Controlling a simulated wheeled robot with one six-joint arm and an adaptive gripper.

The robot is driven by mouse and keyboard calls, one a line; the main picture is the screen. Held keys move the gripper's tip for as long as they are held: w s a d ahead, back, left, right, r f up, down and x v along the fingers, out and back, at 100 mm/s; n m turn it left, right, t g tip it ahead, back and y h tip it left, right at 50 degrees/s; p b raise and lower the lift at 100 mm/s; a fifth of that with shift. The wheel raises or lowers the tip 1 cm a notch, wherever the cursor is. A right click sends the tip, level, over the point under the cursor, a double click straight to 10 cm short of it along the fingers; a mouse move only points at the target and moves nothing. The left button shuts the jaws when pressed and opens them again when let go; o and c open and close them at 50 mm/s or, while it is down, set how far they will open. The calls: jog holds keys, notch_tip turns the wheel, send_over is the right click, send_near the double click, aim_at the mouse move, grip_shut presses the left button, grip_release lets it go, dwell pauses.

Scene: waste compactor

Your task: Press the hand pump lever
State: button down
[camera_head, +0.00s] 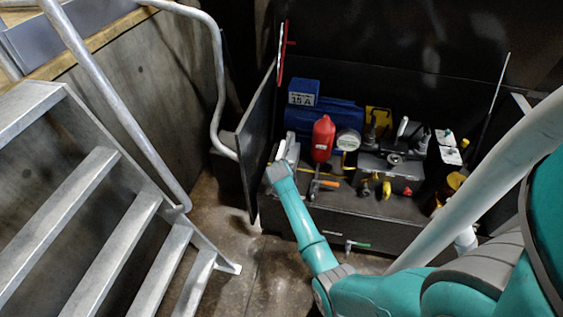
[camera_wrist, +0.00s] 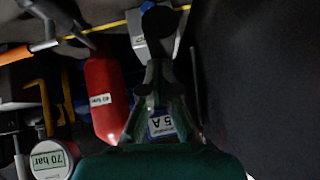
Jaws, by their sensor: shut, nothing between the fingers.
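My gripper (camera_head: 281,165) is shut, with nothing seen between its fingers, at the left end of the hydraulic unit. It reaches a small light grey block (camera_head: 292,148) beside the black side panel. In the wrist view the fingers (camera_wrist: 158,70) point at this grey block (camera_wrist: 138,36), and a dark rounded knob (camera_wrist: 158,20) shows in front of it. I cannot tell whether that knob is the hand pump lever's end or whether the fingers touch it. A thin upright rod (camera_head: 497,95) stands at the unit's far right, apart from my gripper.
A red cylinder (camera_head: 323,138), a gauge (camera_head: 348,140) and a blue motor (camera_head: 338,115) stand close right of my gripper. An orange-handled valve (camera_head: 329,183) is in front. The black panel (camera_head: 256,140) closes the left side. Metal stairs (camera_head: 125,205) are further left.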

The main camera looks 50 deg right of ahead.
jog(key=shift+s+a+f, duration=0.1)
jog(key=shift+a+f, duration=0.05)
jog(key=shift+f, duration=0.3)
jog(key=shift+s+a+f, duration=0.1)
jog(key=shift+a+f, duration=0.05)
jog(key=shift+f, duration=0.25)
jog(key=shift+s+a+f, duration=0.1)
jog(key=r+v, duration=0.1)
jog(key=v, duration=1.1)
jog(key=shift+w+d+r, duration=0.15)
jog(key=shift+w+d, duration=0.1)
jog(key=shift+w, duration=0.05)
dwell(0.4)
